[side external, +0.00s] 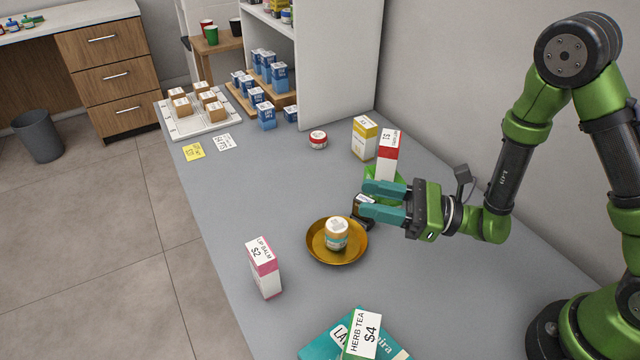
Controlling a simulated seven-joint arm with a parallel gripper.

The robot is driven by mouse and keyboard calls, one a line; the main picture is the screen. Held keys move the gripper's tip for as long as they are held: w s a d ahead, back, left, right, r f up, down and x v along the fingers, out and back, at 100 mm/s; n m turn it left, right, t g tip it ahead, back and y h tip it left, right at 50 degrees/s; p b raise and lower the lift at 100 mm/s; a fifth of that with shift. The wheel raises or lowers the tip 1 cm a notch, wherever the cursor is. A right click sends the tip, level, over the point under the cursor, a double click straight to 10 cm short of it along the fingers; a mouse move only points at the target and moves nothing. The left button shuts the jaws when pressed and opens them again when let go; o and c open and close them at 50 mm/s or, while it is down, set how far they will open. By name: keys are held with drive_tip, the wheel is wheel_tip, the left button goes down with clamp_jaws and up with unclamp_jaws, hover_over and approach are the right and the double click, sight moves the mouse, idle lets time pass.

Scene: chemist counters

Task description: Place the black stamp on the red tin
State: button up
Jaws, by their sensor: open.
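A small round red tin (318,139) with a pale label on top stands on the grey counter towards the back. My gripper (366,199) has teal fingers, which are apart and point left. A small black item with a pale patch, which looks like the black stamp (358,211), shows at the fingertips and just below them. The fingers cover part of it, and I cannot tell whether they touch it. The red tin is farther back and to the left of my gripper.
A brass dish (318,256) holding a jar (337,233) is just in front of the stamp. A red-and-white box (387,158) and a yellow-and-white box (364,138) stand behind my gripper. A lip balm box (263,268) stands front left. The counter's left middle is clear.

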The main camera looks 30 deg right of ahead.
sight(358, 196)
drive_tip(key=d+f+m+t+h, duration=0.1)
drive_tip(key=d+f+m+h, duration=0.1)
drive_tip(key=w+d+f+m+t+h, duration=0.1)
drive_tip(key=d+f+h, duration=0.1)
drive_tip(key=f, duration=0.1)
drive_tip(key=w+d+f+m+t+h, duration=0.1)
drive_tip(key=d+f+m+t+h, duration=0.1)
drive_tip(key=f+h, duration=0.1)
drive_tip(key=shift+w+d+f+m, duration=0.1)
drive_tip(key=shift+w+d+m, duration=0.05)
drive_tip(key=shift+d+m, duration=0.15)
drive_tip(key=shift+a+f+m+h, duration=0.2)
drive_tip(key=shift+a+m+h, duration=0.05)
drive_tip(key=shift+m+h, duration=0.35)
drive_tip(key=shift+w+a, duration=0.1)
drive_tip(key=shift+w, duration=0.1)
drive_tip(key=shift+x, duration=3.65)
clamp_jaws()
drive_tip(key=shift+r, duration=0.1)
